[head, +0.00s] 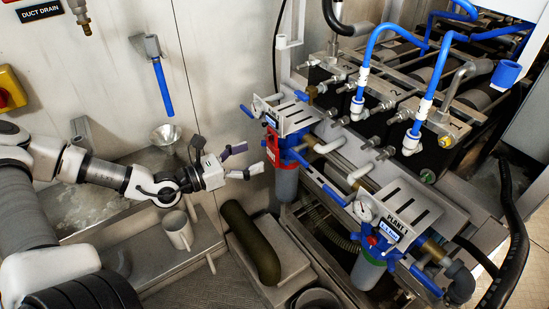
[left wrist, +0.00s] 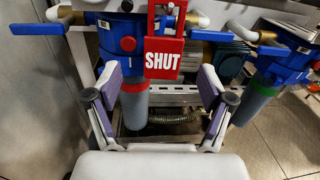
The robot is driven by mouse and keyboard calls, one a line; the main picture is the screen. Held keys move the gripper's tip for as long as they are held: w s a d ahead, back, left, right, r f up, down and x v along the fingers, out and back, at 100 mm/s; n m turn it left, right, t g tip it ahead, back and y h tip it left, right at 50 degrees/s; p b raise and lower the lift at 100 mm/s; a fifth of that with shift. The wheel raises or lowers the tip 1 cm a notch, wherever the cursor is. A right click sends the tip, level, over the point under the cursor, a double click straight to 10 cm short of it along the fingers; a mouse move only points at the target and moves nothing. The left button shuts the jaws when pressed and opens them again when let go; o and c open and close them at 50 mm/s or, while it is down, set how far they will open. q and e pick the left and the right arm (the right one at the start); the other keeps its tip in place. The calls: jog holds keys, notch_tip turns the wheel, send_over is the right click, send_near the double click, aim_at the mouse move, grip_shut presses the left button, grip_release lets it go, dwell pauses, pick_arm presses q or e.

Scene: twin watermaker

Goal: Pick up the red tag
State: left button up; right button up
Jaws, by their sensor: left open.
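The red tag (head: 272,146) hangs on the front of the left blue filter housing with the grey bowl. In the left wrist view the red tag (left wrist: 164,58) faces me and reads "SHUT", with a red shackle-like loop above it. My left gripper (head: 246,161) is open and empty, just left of the tag and pointing at it. In the left wrist view the fingers (left wrist: 160,84) stand apart on either side of the tag's lower part, with no visible contact. My right gripper is in neither view.
A second filter housing (head: 374,252) stands to the right under a "PLANT" bracket. Blue valve handles (left wrist: 38,29) flank the tagged housing.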

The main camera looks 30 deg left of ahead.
aim_at(271, 150)
pick_arm(q)
jog(key=w+d+b, duration=0.1)
jog(key=b, duration=0.2)
jog(key=shift+w+d+f, duration=0.15)
jog(key=shift+w+d, duration=0.2)
jog(key=shift+x, duration=1.05)
jog(key=shift+w, duration=0.2)
jog(key=shift+s+r, duration=0.1)
jog(key=shift+r, duration=0.2)
jog(key=shift+a, duration=0.1)
jog(key=shift+c, duration=1.4)
jog(key=c, duration=0.8)
